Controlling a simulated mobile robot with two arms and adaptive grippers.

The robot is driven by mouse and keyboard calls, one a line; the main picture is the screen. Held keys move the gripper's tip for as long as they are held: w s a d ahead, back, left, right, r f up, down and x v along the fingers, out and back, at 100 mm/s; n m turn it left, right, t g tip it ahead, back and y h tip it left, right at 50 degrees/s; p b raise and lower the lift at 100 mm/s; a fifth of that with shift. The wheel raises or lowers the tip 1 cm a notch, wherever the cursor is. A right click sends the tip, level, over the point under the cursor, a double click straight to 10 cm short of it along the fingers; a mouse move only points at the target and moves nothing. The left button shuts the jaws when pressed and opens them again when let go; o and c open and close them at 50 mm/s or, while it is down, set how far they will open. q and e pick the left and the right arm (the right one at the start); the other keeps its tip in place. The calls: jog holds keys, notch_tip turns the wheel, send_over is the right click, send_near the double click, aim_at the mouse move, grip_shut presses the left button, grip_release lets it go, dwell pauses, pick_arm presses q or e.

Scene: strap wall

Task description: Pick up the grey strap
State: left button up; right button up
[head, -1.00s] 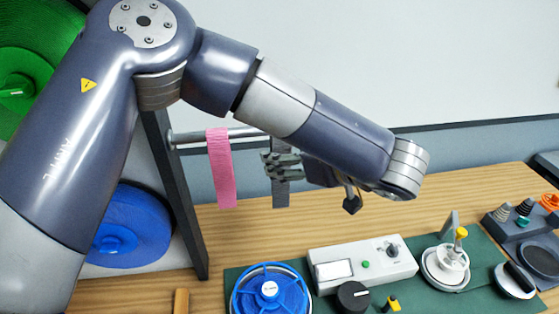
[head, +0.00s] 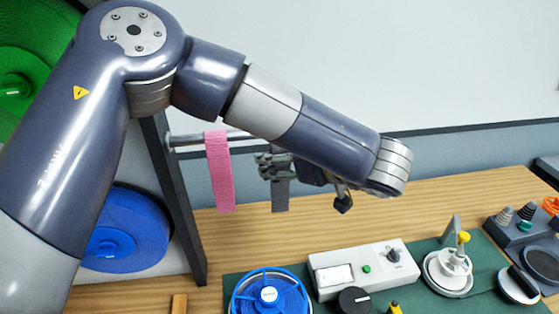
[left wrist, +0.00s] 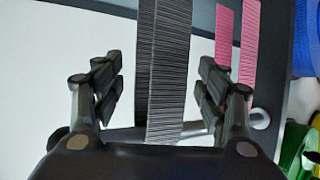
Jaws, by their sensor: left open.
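The grey strap (head: 281,195) hangs from a metal bar to the right of the pink strap (head: 218,172). Its upper part is hidden behind my left gripper and forearm in the head view. My left gripper (head: 268,165) is open at the strap, its fingers pointing left. In the left wrist view the ribbed grey strap (left wrist: 168,70) runs between the two open fingers of the left gripper (left wrist: 160,88), with a gap on each side. The pink strap also shows in the left wrist view (left wrist: 248,50), beyond the right finger. My right gripper is not in view.
A dark upright post (head: 178,210) holds the bar (head: 190,139) at the left. A blue reel (head: 130,230) stands behind it. Below, a green mat (head: 432,294) bears a blue handwheel (head: 268,294) and a white switch box (head: 365,268). Bare wood (head: 400,215) lies behind the mat.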

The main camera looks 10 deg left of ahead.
pick_arm(q)
jog(key=shift+b+x, duration=0.3)
jog(key=shift+x, duration=0.6)
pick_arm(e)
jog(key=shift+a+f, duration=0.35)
pick_arm(q)
grip_shut()
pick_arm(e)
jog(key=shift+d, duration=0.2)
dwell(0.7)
